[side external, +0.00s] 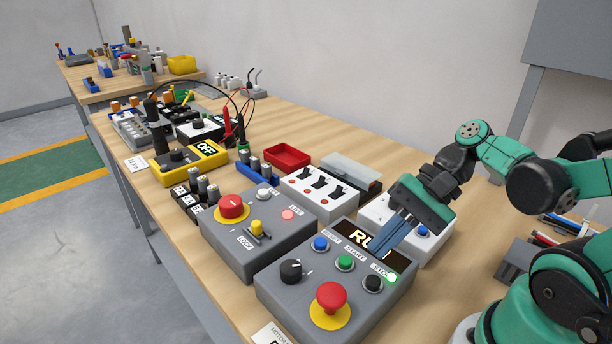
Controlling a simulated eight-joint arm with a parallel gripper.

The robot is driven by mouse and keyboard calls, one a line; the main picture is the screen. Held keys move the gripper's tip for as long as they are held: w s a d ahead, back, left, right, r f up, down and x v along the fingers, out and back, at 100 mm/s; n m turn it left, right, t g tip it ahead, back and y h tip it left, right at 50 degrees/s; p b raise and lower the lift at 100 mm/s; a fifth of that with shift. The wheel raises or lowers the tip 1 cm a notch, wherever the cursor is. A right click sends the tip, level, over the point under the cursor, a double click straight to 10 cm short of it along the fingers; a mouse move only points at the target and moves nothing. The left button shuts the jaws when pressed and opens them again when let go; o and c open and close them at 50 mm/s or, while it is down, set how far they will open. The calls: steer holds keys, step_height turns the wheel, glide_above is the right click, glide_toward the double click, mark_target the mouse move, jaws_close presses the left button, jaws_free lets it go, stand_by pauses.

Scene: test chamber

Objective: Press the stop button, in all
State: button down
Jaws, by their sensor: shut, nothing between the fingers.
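The grey control box (283,302) stands at the front of the bench. Its black stop button (373,283) is at the right of a row, below a partly covered label reading "STO". A blue button (321,244) and a green start button (345,263) are in the same row. A display (358,238) reads "RU", its right part hidden by my gripper. A small lamp (391,277) beside the stop button glows whitish green. My gripper (380,252) is shut and empty, pointing down over the display, up and behind the stop button; I cannot tell whether it touches the box.
The box also carries a red mushroom button (331,297) and a black knob (291,269). A second grey box (248,249) with a red button stands to the left. A white switch box (316,196) and a white box with a blue button (433,246) stand behind.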

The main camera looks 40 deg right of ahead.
mark_target(378, 277)
steer(key=shift+f, duration=1.8)
stand_by(0.8)
steer(key=shift+f, duration=0.4)
steer(key=shift+r, duration=0.15)
steer(key=shift+r, duration=0.3)
stand_by(0.5)
steer(key=shift+r, duration=2.5)
